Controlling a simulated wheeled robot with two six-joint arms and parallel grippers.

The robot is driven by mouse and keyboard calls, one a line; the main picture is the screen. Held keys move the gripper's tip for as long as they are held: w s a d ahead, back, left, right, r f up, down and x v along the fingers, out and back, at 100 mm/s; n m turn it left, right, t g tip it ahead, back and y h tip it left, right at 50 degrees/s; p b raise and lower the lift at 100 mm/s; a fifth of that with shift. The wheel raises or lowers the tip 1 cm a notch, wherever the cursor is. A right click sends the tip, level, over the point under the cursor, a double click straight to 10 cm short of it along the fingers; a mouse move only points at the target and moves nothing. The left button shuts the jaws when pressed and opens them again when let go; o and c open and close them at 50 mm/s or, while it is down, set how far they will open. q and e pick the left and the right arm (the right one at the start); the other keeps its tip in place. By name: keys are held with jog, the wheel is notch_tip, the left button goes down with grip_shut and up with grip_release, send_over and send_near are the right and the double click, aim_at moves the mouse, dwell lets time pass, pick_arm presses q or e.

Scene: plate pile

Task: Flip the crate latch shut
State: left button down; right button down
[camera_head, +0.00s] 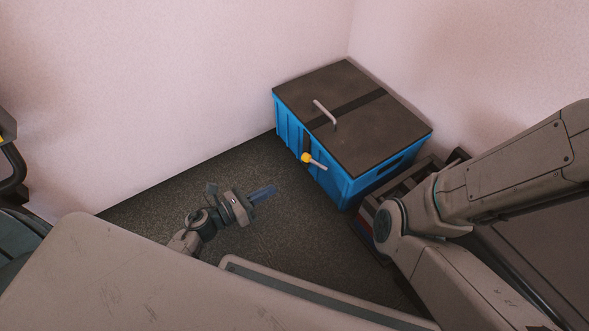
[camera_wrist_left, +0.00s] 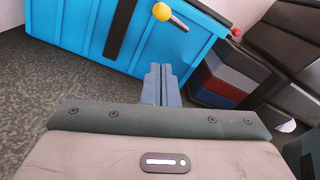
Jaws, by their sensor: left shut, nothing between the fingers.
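The blue crate (camera_head: 310,150) stands in the corner on the floor, with its dark lid (camera_head: 365,125) lying flat on top. On its front face is the latch, a pale lever with a yellow end (camera_head: 306,158), slanting down to the right. The yellow end also shows at the top of the left wrist view (camera_wrist_left: 161,12). My left gripper (camera_head: 273,190) is shut and empty, in front of the crate and apart from the latch. Its closed fingers (camera_wrist_left: 161,72) point toward the crate's front below the latch in the left wrist view. My right gripper is out of view.
A pale bar handle (camera_head: 325,113) stands on the lid. A dark rack (camera_wrist_left: 245,75) with grey, red and blue items sits right of the crate. Pink walls close in behind and to the right. Dark floor (camera_head: 150,205) left of the crate is clear.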

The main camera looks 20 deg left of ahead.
aim_at(315, 163)
pick_arm(q)
jog(key=w+d+r+b, duration=0.2)
jog(key=w+d, duration=0.3)
jog(key=w, duration=0.3)
jog(key=shift+w+d+r+b, duration=0.15)
jog(key=shift+w+r+b, duration=0.05)
jog(key=shift+w+b, duration=0.1)
